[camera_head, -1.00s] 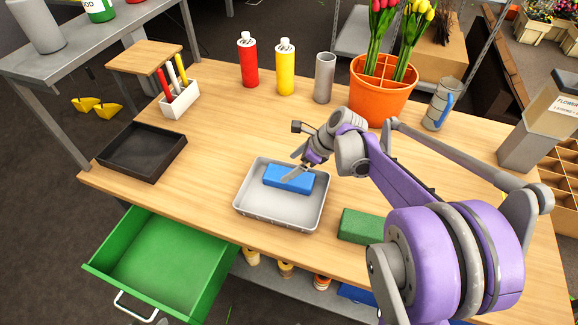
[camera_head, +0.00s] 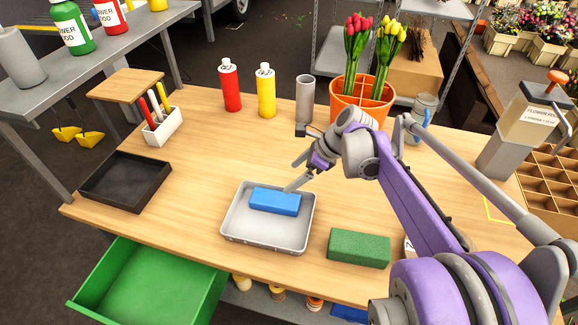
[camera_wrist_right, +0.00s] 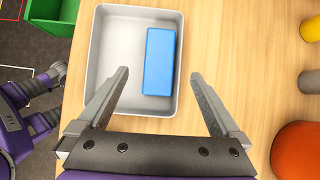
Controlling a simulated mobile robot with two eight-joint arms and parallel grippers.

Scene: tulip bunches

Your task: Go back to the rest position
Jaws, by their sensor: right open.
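My right gripper (camera_head: 296,174) is open and empty above the right side of a grey tray (camera_head: 235,236) on the wooden table. In the right wrist view its two fingers (camera_wrist_right: 160,95) stand wide apart with nothing between them. A blue block (camera_head: 275,201) lies inside the tray, and it also shows in the right wrist view (camera_wrist_right: 159,62), ahead of the fingers and apart from them. My left gripper is not in the head view; a purple and grey arm part at the left edge of the right wrist view (camera_wrist_right: 25,105) shows no clear jaws.
A green block (camera_head: 358,248) lies right of the tray, and a black tray (camera_head: 125,182) lies left. Red (camera_head: 230,88) and yellow (camera_head: 266,92) bottles, a grey cylinder (camera_head: 305,100) and an orange tulip pot (camera_head: 362,105) stand behind. A green drawer (camera_head: 150,285) is open in front.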

